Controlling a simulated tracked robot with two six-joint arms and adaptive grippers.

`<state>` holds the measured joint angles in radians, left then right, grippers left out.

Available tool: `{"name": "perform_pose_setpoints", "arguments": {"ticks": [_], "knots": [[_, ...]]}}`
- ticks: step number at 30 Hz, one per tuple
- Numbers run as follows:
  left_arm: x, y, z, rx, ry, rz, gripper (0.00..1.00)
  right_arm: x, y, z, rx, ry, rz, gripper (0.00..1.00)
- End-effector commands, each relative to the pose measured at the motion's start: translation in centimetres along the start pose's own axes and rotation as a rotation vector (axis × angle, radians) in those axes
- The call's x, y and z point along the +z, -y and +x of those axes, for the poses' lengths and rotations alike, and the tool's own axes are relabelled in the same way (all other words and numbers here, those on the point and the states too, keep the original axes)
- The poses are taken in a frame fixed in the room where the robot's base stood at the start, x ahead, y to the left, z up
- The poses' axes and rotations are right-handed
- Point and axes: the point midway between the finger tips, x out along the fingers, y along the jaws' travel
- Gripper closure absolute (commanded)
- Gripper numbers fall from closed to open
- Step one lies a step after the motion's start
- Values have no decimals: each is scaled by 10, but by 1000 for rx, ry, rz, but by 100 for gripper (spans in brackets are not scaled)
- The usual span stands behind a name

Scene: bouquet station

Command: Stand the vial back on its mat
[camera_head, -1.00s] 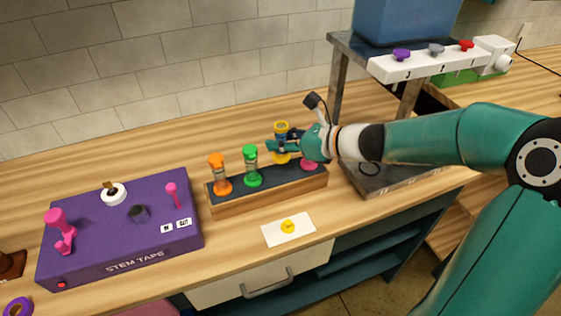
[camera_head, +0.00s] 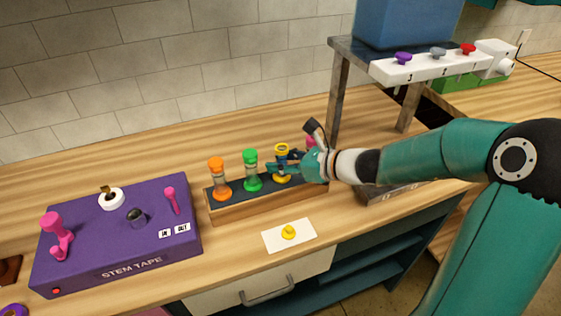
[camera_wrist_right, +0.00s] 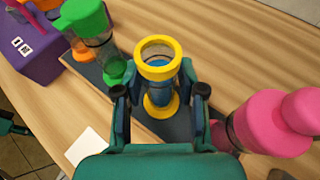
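The yellow-ringed vial (camera_head: 282,149) is upright over the dark strip (camera_head: 237,187) on the wooden rack, between the green vial (camera_head: 252,170) and the pink one (camera_wrist_right: 265,122). Its yellow base is at the strip's surface; I cannot tell for sure that it touches. In the wrist view the vial (camera_wrist_right: 158,68) is open at the top, with blue inside. My right gripper (camera_head: 284,164) has its fingers on both sides of the vial's body and looks shut on it. My left gripper is not in view.
An orange vial (camera_head: 219,180) stands at the rack's left end. A white card (camera_head: 272,239) with a yellow piece (camera_head: 289,232) lies in front. A purple stem-tape box (camera_head: 100,232) is at left, a metal stand (camera_head: 340,100) at right.

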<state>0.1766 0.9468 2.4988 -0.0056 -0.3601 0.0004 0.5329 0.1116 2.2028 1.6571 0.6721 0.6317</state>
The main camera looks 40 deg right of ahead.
Motion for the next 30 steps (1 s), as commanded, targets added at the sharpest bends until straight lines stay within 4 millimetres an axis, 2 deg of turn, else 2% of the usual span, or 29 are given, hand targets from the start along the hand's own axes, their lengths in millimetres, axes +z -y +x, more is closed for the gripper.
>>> {"name": "perform_pose_setpoints", "arguments": {"ticks": [11, 17, 24, 30], "knots": [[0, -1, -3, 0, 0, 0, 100, 2, 1, -5, -3, 0, 0, 60], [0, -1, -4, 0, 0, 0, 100, 2, 2, -35, -7, -1, -1, 60], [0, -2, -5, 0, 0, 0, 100, 2, 2, -85, -9, 0, 0, 60], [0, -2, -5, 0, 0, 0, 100, 1, 2, -113, -6, 0, 1, 60]]}}
